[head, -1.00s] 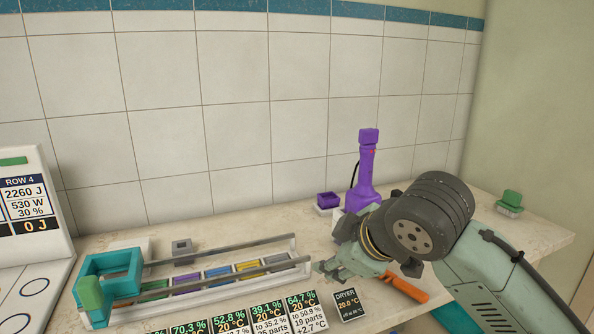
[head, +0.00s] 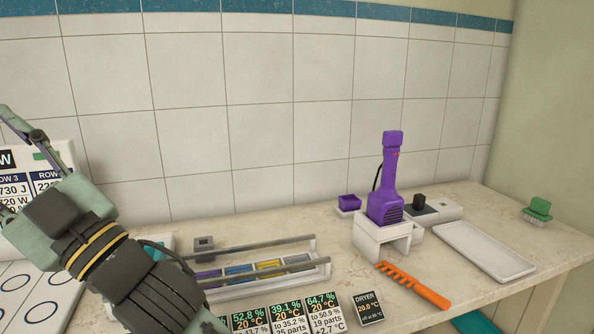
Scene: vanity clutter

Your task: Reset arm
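My arm reaches up from the bottom edge at the left of the head view. My gripper (head: 28,135) is raised at the far left, in front of the white display panel (head: 12,188). One finger with a dark link points to the upper left. The other finger does not show clearly, so I cannot tell how far the gripper is open. I see nothing held in the visible part. My wrist hides part of the panel and the left end of the railed rack (head: 310,272).
A purple dryer (head: 384,205) stands in a white holder (head: 368,240). An orange comb (head: 425,291), a white tray (head: 485,250) and a green brush (head: 538,208) lie to the right. A grey block (head: 204,243) sits behind the rack. Dark labels (head: 285,312) line the front.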

